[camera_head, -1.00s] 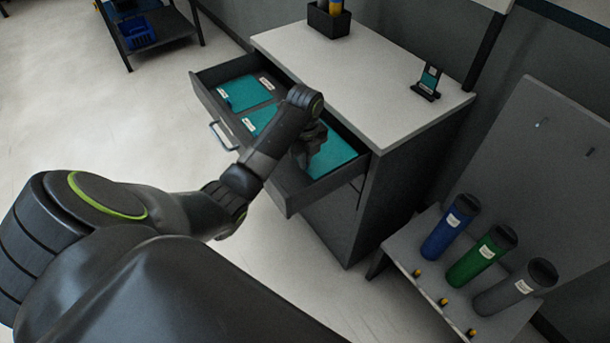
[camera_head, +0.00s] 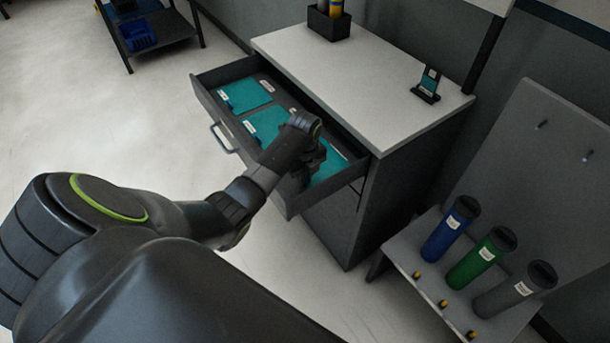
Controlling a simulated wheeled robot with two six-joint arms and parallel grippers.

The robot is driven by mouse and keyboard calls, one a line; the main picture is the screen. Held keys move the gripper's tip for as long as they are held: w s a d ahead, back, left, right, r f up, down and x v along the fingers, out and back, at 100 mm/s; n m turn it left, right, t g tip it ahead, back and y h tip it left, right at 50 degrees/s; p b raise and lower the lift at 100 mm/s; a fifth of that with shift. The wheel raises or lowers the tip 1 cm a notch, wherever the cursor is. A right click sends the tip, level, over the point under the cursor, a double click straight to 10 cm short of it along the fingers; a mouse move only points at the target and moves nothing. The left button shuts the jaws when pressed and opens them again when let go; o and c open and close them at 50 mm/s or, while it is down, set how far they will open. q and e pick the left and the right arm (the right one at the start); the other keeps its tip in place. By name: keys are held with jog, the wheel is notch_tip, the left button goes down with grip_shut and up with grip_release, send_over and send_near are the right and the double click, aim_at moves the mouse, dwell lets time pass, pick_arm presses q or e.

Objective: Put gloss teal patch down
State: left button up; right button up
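Three teal patches lie in the open drawer (camera_head: 199,92): one at the left (camera_head: 244,95), one in the middle (camera_head: 264,124) and one at the right (camera_head: 329,167). Small white labels show beside or on them. Which one is gloss, I cannot tell. My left gripper (camera_head: 312,171) is over the right part of the drawer, at the right teal patch, and hides part of it. Its fingers are dark and small, so I cannot tell whether they are open or hold the patch. My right gripper is out of view.
The cabinet top (camera_head: 345,75) carries a dark holder (camera_head: 328,22) and a small stand with a teal sample (camera_head: 429,82). Blue (camera_head: 450,228), green (camera_head: 482,257) and grey (camera_head: 515,288) tubes stand on a low bench at the right. A blue bin (camera_head: 138,36) sits on a shelf at the back left.

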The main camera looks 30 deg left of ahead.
pick_arm(q)
jog(key=shift+o, duration=1)
notch_tip(320, 180, up, 12)
jog(key=shift+r, duration=0.2)
jog(key=shift+f, duration=0.1)
